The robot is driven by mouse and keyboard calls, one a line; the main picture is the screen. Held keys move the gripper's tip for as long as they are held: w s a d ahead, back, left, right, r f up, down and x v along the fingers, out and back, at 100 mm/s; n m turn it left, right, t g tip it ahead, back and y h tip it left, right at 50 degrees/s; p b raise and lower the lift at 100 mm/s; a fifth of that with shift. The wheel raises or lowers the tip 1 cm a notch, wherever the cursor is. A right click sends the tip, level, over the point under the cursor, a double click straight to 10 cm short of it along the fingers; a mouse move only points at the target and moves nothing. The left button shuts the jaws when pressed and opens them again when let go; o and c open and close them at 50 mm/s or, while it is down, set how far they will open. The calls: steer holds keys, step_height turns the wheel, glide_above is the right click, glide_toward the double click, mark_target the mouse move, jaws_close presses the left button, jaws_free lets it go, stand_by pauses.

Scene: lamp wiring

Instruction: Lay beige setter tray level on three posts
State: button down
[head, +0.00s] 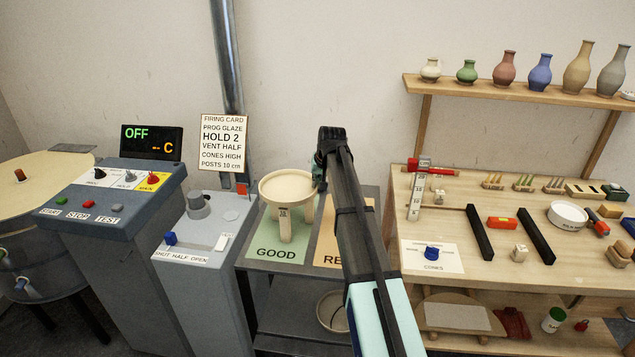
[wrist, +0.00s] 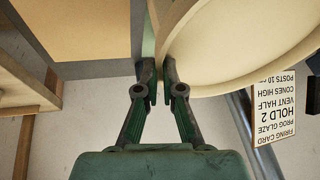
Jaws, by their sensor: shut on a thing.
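The beige setter tray (head: 287,184) is a round shallow dish above the green GOOD mat (head: 262,250). Beige posts stand under it; the front post (head: 285,228) carries a printed label. The tray looks about level and close on the post tops, but I cannot tell whether it touches every one. My gripper (head: 318,180) is at the tray's right rim, mostly hidden behind my arm. In the wrist view my gripper (wrist: 160,82) is shut on the rim of the tray (wrist: 235,50), which fills the upper right.
A firing card (head: 223,143) and metal flue pipe (head: 228,60) stand behind the tray. A grey control box (head: 200,228) is to the left. My arm crosses over the orange mat (head: 328,240). A wooden bench (head: 585,270) with tools is to the right.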

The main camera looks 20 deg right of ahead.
steer(key=shift+f, duration=0.45)
steer(key=c, duration=1.2)
jaws_free()
steer(key=shift+c, duration=0.2)
